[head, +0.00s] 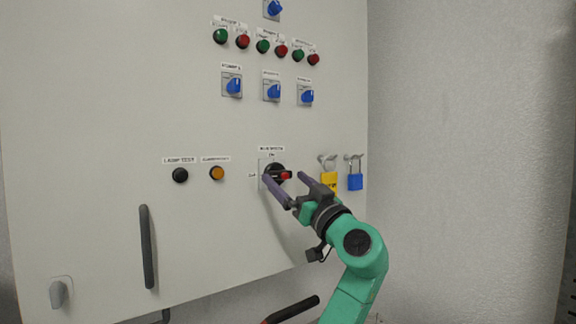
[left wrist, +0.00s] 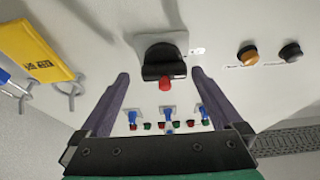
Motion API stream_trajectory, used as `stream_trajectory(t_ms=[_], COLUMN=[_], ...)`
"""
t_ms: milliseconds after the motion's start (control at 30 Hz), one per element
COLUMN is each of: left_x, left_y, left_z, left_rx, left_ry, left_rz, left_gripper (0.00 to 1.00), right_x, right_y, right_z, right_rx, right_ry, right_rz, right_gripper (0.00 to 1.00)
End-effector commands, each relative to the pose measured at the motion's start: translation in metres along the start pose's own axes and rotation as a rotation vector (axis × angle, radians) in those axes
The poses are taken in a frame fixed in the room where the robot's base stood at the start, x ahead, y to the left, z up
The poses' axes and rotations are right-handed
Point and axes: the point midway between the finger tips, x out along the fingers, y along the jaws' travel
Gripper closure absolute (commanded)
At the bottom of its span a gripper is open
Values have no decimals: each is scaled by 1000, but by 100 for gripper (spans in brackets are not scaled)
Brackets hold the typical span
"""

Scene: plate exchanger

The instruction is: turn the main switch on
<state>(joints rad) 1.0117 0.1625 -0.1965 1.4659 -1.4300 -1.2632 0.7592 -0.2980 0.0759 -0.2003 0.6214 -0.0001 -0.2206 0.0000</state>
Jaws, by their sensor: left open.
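The main switch (head: 278,170) is a black rotary knob with a red tip on the light grey cabinet front, below a small label. In the head view its red tip points right. My left gripper (head: 284,176) is open in front of it, with one purple finger on each side of the knob. In the left wrist view the switch (left wrist: 165,60) shows between and just beyond the open fingertips (left wrist: 160,75), with the red tip toward the gripper body. Nothing is gripped; I cannot tell whether a finger touches the knob. My right gripper is not in view.
A yellow padlock (head: 329,181) and a blue padlock (head: 355,181) hang on hasps just right of the switch, close to my gripper. A black button (head: 180,175) and an orange one (head: 217,173) sit left. Blue selectors (head: 272,91) are above. A long dark handle (head: 147,246) is lower left.

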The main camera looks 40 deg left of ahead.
Motion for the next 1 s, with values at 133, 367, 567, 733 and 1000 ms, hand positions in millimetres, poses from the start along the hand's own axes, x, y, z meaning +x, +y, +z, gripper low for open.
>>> stream_trajectory(t_ms=[133,367,567,733,1000], left_x=[8,8,7,7,6], left_y=[0,0,0,0,0], left_z=[1,2,2,2,3], left_rx=[1,1,1,8,89], left_ry=[-1,-1,-1,-1,-1], left_rz=[1,1,1,5,39], left_gripper=[0,19,81,81,81], right_x=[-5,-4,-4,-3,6], right_y=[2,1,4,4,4], right_z=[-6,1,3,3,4], right_rx=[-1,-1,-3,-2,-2], right_ry=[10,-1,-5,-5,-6], right_rz=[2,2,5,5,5], right_gripper=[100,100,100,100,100])
